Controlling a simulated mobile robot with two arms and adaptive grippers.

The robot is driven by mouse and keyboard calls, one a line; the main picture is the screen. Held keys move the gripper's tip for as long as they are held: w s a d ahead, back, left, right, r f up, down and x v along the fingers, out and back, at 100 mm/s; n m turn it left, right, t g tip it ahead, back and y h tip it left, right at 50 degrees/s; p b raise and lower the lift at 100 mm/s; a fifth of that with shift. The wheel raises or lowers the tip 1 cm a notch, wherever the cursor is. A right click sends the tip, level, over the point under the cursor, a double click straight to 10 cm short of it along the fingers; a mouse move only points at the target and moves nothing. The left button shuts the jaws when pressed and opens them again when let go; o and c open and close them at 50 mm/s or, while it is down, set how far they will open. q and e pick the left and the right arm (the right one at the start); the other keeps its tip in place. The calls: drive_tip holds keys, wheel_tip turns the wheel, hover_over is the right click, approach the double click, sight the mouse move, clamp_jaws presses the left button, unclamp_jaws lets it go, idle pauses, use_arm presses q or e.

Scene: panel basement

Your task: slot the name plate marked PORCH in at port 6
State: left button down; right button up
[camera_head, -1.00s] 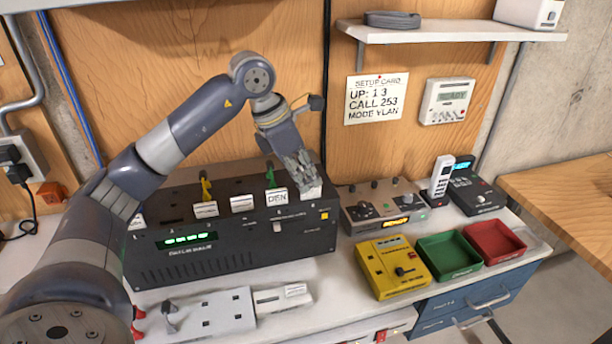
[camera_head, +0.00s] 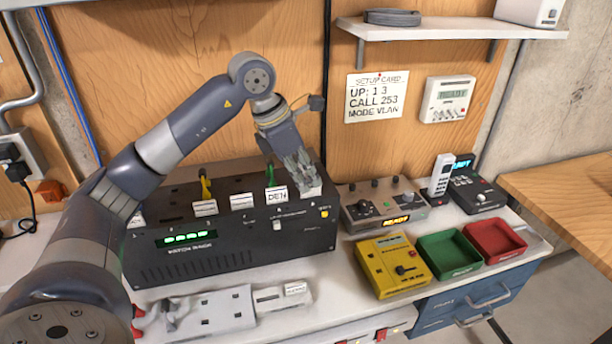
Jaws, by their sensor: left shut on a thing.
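My left gripper (camera_head: 306,184) is over the right end of the dark switch box (camera_head: 230,250). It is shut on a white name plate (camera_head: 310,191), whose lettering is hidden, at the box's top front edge. To its left, a row of white plates stands along that edge; one reads DEN (camera_head: 277,195). The writing on the two plates further left (camera_head: 242,202) is too small to read. I cannot make out the port numbers or whether the held plate is seated. My right gripper is not in view.
A grey control unit (camera_head: 384,207) stands close right of the box. A yellow device (camera_head: 391,264), a green tray (camera_head: 449,255) and a red tray (camera_head: 496,241) lie further right. A pale socket strip (camera_head: 210,314) lies in front. A setup card (camera_head: 376,98) hangs behind.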

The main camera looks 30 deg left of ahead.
use_arm(q)
drive_tip(key=shift+f+b, duration=0.3)
drive_tip(key=shift+f, duration=0.1)
idle(0.8)
drive_tip(key=c, duration=1.7)
unclamp_jaws()
drive_tip(key=o, duration=0.4)
drive_tip(key=shift+r, duration=0.1)
drive_tip(key=shift+r+p, duration=3.05)
drive_tip(key=shift+r, duration=0.65)
